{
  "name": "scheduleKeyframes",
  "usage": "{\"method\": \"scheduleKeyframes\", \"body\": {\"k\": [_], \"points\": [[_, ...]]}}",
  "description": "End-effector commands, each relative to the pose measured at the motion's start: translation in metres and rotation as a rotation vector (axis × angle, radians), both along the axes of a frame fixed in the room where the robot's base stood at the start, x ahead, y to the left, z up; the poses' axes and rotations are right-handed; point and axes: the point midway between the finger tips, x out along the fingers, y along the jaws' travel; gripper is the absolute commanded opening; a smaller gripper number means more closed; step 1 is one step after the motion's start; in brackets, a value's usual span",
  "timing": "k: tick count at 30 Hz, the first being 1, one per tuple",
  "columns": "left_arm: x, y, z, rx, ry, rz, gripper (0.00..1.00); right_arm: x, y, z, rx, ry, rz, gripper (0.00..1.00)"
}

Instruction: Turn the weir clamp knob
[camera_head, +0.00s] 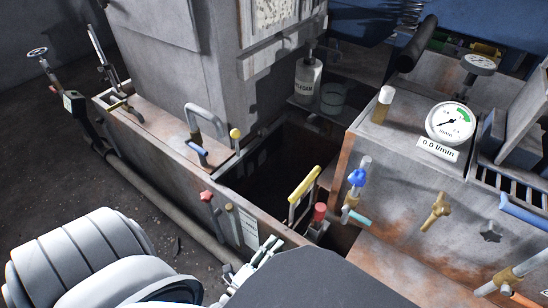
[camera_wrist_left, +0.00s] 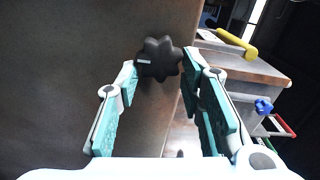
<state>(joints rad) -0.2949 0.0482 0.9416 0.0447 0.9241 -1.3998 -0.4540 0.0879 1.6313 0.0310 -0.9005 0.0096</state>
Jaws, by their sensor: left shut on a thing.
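A black lobed knob (camera_wrist_left: 158,58) sits on a brownish-grey panel face in the left wrist view. A small light label shows on its left side. In the head view my left gripper (camera_head: 262,256) shows small at the lower middle, against the trough's near wall. There the knob is hidden or too small to make out. My right gripper is not in view.
A yellow handle (camera_head: 303,190) and a red cap (camera_head: 319,212) stand close beyond my left gripper. A red star knob (camera_head: 206,195) is on the trough wall to its left. A flow gauge (camera_head: 450,123) reads 0.0 l/min. A blue knob (camera_wrist_left: 263,105) stands right.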

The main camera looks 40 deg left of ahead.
Motion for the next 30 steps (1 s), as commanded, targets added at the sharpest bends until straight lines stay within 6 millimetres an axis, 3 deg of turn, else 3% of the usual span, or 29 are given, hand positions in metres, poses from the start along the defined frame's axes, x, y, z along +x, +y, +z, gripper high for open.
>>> {"method": "scheduleKeyframes", "body": {"k": [13,14,16,26,30], "points": [[-0.001,0.0,-0.001,0.01,0.005,0.0,0.07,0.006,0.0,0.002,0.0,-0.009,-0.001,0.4],[-0.001,0.0,-0.001,0.01,0.005,0.0,0.4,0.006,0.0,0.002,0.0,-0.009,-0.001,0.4],[-0.001,0.0,-0.001,0.01,0.004,0.0,0.51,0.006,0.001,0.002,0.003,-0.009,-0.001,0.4],[-0.002,0.0,-0.001,0.009,0.002,0.0,0.53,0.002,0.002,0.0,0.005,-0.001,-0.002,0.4],[-0.022,-0.001,-0.002,0.009,0.005,0.0,0.53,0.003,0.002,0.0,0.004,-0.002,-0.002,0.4]]}}
